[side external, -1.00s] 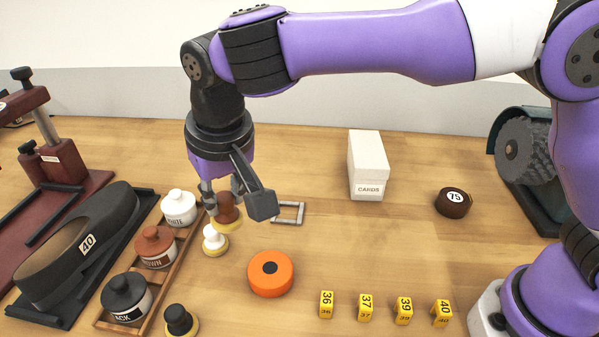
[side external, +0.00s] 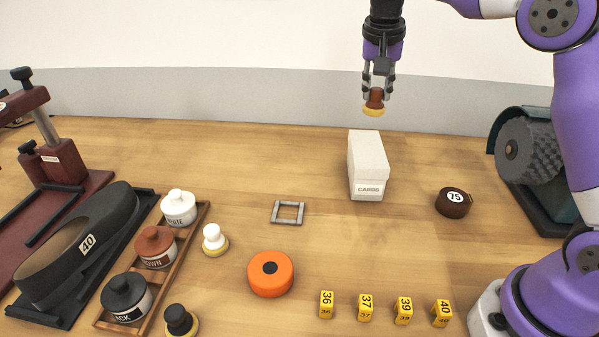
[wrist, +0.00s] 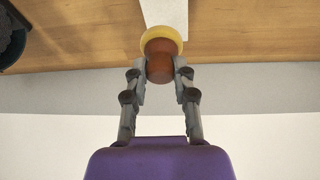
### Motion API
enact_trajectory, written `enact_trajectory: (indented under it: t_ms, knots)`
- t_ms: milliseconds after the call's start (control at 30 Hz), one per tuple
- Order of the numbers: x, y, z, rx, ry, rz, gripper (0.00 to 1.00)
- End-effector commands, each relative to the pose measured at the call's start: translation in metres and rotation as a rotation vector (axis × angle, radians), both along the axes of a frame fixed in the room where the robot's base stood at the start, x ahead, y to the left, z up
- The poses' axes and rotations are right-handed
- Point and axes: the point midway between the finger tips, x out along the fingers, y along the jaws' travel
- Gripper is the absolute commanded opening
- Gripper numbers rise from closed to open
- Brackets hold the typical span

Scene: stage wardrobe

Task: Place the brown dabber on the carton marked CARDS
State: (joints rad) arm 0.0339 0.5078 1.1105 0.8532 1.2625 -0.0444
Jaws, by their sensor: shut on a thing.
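My gripper (side external: 376,88) is shut on the brown dabber (side external: 375,101), which hangs upright with its yellow pad down. In the side view it is above the far end of the white carton marked CARDS (side external: 368,168), with a clear gap between them. In the wrist view the brown dabber (wrist: 160,62) sits between the fingertips (wrist: 160,72), and part of the white carton (wrist: 165,12) shows beyond it. The carton stands on the table with its flat top bare.
A brown roll marked 75 (side external: 454,202) stands right of the carton. A grey square frame (side external: 288,212) and an orange disc (side external: 271,274) lie to its left and front. White (side external: 214,240) and black (side external: 179,321) dabbers stand near the rack of jars (side external: 203,216).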

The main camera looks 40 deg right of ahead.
Motion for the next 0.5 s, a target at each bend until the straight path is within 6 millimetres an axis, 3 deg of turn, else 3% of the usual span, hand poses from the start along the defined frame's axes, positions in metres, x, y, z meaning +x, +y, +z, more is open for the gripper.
enact_trajectory:
  t_ms: [500]
  knots:
    - [-0.001,0.001,-0.065,-0.003,0.009,0.027,0.00]
